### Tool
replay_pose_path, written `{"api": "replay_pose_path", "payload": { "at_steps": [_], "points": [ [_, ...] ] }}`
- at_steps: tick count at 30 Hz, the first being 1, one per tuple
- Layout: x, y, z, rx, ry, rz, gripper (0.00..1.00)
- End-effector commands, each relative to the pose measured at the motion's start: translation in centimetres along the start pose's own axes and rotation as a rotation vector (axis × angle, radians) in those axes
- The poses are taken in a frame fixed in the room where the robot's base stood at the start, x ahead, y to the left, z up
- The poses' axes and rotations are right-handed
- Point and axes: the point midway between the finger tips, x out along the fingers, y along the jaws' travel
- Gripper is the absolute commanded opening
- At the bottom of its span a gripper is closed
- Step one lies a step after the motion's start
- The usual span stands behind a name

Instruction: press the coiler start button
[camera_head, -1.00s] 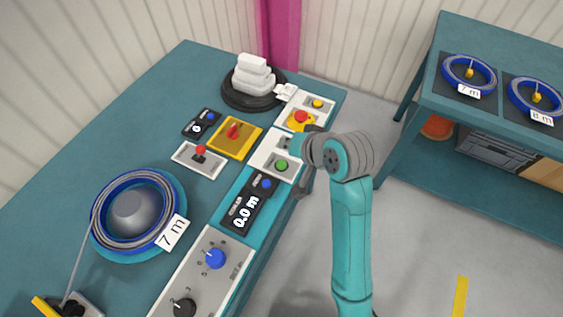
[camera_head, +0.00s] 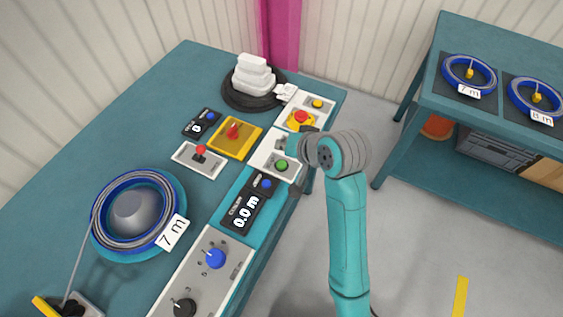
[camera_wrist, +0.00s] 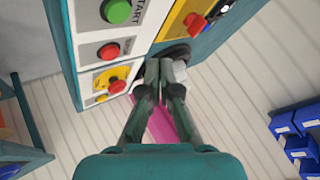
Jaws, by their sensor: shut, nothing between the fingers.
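The green start button (camera_head: 282,165) sits on a white panel along the right edge of the teal bench. In the wrist view the green button (camera_wrist: 117,11) is at the top, beside the label START. My gripper (camera_wrist: 166,66) is shut and empty in the wrist view, below and to the right of the green button and apart from it. In the head view my arm's wrist covers part of the panel just beside the green button, and the fingertips are hard to make out there.
A red button (camera_wrist: 109,50) and a red stop knob on yellow (camera_wrist: 116,86) sit near the green button. A display reading 0.0 m (camera_head: 245,207) and a blue-knob panel (camera_head: 216,258) lie nearer. A 7 m blue coil (camera_head: 107,240) is at left. A second bench (camera_head: 480,185) stands right.

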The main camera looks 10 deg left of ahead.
Motion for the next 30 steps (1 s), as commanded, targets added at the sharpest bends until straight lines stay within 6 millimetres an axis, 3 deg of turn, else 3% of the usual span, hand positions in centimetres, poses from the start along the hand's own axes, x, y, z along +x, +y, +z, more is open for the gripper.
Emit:
{"api": "replay_pose_path", "payload": {
  "at_steps": [12, 30],
  "points": [
    [3.2, 2.3, 2.3, 0.001, -0.001, 0.0, 0.0],
    [3.6, 2.7, 2.6, 0.0, 0.0, 0.0, 0.0]
  ]
}}
